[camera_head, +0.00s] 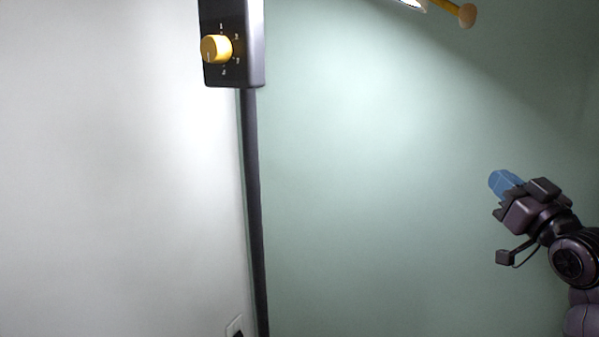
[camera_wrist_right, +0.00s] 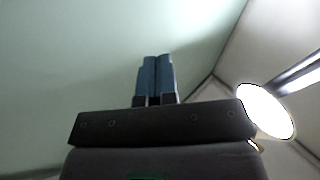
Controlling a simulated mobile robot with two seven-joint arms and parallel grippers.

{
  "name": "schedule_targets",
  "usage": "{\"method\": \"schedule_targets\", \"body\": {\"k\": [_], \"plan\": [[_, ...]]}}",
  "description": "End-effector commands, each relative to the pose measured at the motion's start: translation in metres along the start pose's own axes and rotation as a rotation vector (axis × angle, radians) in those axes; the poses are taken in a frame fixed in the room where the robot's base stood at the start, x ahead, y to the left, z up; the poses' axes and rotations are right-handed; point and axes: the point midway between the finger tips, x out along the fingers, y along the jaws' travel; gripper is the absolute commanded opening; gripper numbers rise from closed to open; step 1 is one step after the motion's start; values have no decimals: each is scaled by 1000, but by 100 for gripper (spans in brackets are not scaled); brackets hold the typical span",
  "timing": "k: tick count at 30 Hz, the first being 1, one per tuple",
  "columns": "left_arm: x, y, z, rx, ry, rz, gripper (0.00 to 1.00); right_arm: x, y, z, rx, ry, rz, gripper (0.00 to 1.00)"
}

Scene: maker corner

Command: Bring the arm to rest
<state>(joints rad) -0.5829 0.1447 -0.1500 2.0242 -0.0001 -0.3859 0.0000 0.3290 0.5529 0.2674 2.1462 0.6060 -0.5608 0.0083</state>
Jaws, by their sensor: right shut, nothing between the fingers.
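My right gripper (camera_head: 499,182) is at the right side of the head view, its blue fingers pointing up and to the left. In the right wrist view its two blue fingers (camera_wrist_right: 156,76) lie side by side, shut with nothing between them. It is apart from everything else in view, with bare wall behind it. My left gripper is not in view.
A dark box with a yellow knob (camera_head: 216,49) is at the upper left, above a dark vertical conduit (camera_head: 255,210). A lit lamp (camera_wrist_right: 266,110) shows in the right wrist view. A yellow arm with a round end (camera_head: 467,15) is at the top right. The green wall (camera_head: 390,190) is bare between.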

Motion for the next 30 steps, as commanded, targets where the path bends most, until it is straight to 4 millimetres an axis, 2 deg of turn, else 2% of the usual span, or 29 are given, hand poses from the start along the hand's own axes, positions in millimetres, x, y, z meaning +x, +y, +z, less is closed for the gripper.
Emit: {"method": "schedule_targets", "body": {"k": [1,6,11,15,17,21,24,27,30], "plan": [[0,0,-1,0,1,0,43,-8,-3,34,-16,-46,23,0],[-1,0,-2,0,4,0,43,-44,-21,131,-87,-182,75,0],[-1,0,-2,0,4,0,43,-94,-47,212,-135,-315,93,0],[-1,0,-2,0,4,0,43,-148,-76,273,-156,-437,93,0],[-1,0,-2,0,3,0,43,-174,-89,296,-155,-492,91,0],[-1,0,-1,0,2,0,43,-238,-123,342,-129,-627,85,0],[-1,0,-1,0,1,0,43,-286,-148,365,-79,-721,86,0],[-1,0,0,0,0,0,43,-326,-166,379,-32,-794,94,0],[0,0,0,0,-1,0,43,-356,-173,386,-7,-845,109,0]]}}
